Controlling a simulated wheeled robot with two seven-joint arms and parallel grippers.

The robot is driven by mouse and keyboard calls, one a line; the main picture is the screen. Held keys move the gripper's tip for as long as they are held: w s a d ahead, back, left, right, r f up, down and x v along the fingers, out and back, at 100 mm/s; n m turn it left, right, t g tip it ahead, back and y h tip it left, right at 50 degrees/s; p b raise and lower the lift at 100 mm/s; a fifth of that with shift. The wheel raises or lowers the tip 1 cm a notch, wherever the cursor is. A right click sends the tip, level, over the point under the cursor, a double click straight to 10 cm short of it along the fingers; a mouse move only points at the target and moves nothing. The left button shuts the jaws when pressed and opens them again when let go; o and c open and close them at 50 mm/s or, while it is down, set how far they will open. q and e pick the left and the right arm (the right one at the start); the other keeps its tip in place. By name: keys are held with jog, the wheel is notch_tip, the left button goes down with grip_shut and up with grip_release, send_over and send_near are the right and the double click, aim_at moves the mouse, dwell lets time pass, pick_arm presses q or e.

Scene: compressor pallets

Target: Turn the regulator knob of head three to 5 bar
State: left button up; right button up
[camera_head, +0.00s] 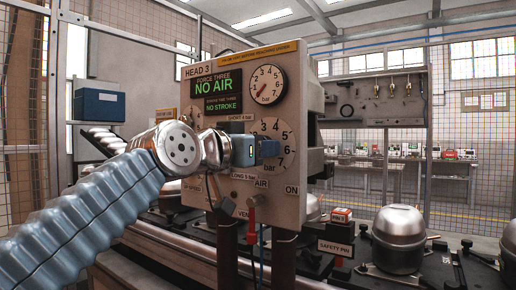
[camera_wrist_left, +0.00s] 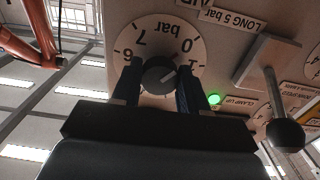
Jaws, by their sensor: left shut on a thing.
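The head three panel (camera_head: 222,120) stands upright ahead, its displays reading "NO AIR" and "NO STROKE". The pressure gauge (camera_head: 267,85) is at its upper right, its needle at the low end. Below it is the regulator's white scale plate (camera_head: 284,133), partly covered by my left gripper (camera_head: 266,149). In the left wrist view, the dark round regulator knob (camera_wrist_left: 160,73) sits between the fingertips of that gripper (camera_wrist_left: 158,84), which is shut on it. My right gripper is out of view.
A red valve lever (camera_head: 251,215) hangs below the knob beside the AIR label. A ball-ended lever (camera_wrist_left: 284,132) is close to my gripper in the wrist view. A silver compressor (camera_head: 398,240) stands at the right, near the SAFETY PIN sign (camera_head: 336,248).

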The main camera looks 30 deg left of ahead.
pick_arm(q)
jog(key=shift+c, duration=0.7)
